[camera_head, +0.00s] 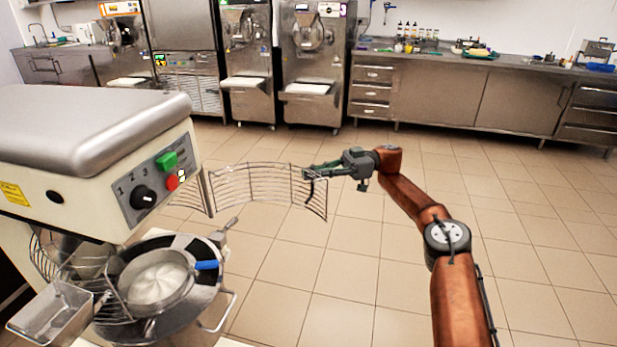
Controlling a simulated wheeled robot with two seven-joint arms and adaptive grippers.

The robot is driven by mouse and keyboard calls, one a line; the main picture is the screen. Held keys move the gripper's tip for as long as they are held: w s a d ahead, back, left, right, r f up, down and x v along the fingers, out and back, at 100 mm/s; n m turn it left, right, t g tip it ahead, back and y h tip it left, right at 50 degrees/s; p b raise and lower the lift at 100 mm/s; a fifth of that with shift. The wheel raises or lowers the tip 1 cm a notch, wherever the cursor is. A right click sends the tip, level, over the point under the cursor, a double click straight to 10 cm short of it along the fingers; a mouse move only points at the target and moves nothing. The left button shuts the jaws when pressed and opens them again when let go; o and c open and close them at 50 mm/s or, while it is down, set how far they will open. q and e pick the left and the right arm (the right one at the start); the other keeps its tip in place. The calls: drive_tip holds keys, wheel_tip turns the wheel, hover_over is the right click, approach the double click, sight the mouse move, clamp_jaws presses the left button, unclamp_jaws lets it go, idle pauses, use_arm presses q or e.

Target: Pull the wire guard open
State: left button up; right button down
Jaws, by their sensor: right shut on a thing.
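The wire guard (255,184) is a curved lattice of metal bars beside the mixer (95,135). It stands swung out to the right of the mixer's bowl (205,285), over the open floor. My right gripper (311,172) is at the guard's far right end and is shut on its edge. My right arm reaches in from the lower right. The mixer has a green button, a red button and a black knob on its front panel. My left gripper is not in view.
A metal tray (52,310) is at the lower left. Batch freezers (312,75) and a steel counter (470,92) line the back wall. The tiled floor between is clear.

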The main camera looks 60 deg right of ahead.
idle(0.5)
drive_tip(key=c, duration=2.1)
unclamp_jaws()
drive_tip(key=shift+d, duration=0.1)
drive_tip(key=shift+r, duration=0.1)
